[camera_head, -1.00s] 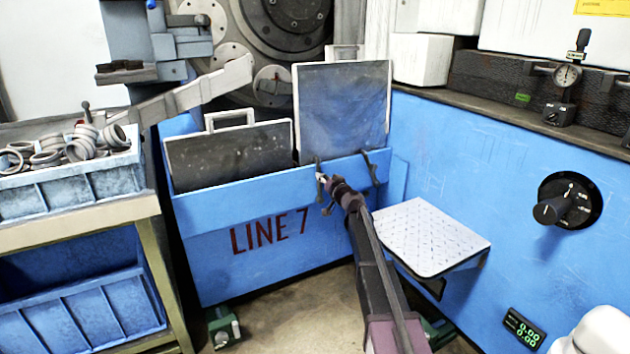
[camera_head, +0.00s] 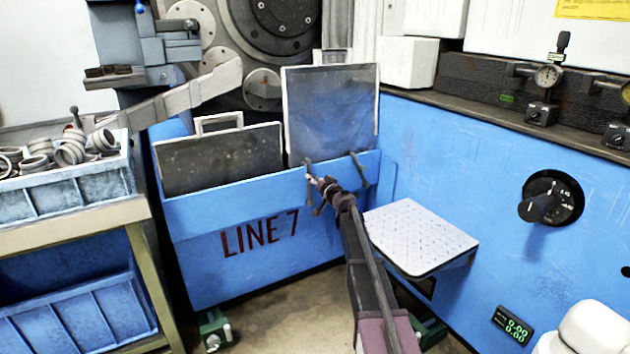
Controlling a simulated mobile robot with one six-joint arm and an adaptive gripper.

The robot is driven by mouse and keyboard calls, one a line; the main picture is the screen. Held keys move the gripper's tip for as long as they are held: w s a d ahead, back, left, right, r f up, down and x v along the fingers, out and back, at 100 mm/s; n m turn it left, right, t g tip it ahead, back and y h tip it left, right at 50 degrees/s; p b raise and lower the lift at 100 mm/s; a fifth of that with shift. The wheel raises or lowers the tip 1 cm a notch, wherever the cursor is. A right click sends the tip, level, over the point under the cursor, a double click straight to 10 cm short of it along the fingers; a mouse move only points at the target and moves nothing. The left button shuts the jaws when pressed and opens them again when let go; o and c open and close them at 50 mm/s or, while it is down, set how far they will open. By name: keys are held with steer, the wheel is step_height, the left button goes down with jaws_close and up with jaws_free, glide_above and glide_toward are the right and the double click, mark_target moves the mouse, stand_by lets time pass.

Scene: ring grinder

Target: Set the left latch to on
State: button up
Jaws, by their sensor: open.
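The left latch (camera_head: 309,167) is a small dark piece on the top edge of the blue LINE 7 box (camera_head: 200,262), in front of the taller dark panel. A similar dark right latch (camera_head: 359,169) is on the same edge, to its right. My gripper (camera_head: 315,190) is at the end of my dark arm, open, at the left latch. Its tip overlaps the latch's lower part in the picture, so I cannot tell whether they touch. The latch's setting is too small to read.
A white tread plate (camera_head: 420,237) juts out right of my arm. A black rotary knob (camera_head: 548,199) is on the blue wall at the right. A blue bin (camera_head: 70,195) of grey rings stands on a bench at the left.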

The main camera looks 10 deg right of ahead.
steer(key=shift+s, duration=0.15)
steer(key=v, duration=1.1)
steer(key=shift+s+d, duration=0.2)
steer(key=shift+s, duration=0.15)
